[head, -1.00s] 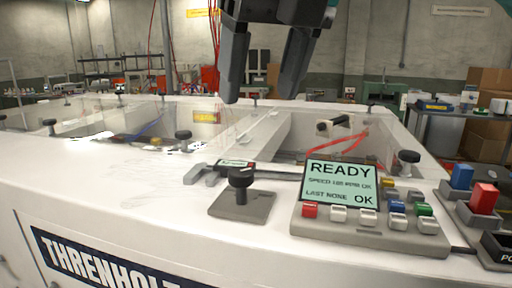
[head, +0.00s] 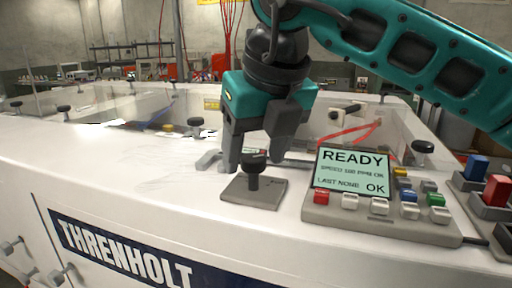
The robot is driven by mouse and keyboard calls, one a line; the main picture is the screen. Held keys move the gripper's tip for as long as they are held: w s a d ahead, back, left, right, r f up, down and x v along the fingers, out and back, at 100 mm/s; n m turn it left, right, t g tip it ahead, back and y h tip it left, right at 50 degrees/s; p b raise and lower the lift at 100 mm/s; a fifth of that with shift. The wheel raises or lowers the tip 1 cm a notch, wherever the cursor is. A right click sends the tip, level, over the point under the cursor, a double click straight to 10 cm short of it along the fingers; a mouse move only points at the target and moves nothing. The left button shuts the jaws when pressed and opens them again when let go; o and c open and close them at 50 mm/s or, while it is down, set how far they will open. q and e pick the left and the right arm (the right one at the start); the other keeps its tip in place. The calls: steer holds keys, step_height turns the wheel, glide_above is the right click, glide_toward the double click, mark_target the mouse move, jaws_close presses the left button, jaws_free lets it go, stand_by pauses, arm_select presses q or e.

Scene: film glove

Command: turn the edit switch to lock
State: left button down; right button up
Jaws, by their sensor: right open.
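The switch that fits the task is a black knob (head: 254,183) on a short stem, standing on a grey base plate (head: 238,191) on the white machine top. No label reading edit or lock can be made out on it. My right gripper (head: 254,168) points down at the knob from above, its two dark fingers apart. One finger is at the left of the knob and the other is behind or right of it. I cannot tell whether they touch it. My left gripper is not in view.
A control panel (head: 385,224) with a screen (head: 351,174) reading READY and several coloured buttons stands right of the knob. Blue and red switches (head: 496,191) are at the far right. The white top (head: 120,165) to the left is clear.

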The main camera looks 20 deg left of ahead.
steer(key=shift+c, duration=0.3)
steer(key=shift+c, duration=0.7)
steer(key=c, duration=0.8)
steer(key=shift+c, duration=0.2)
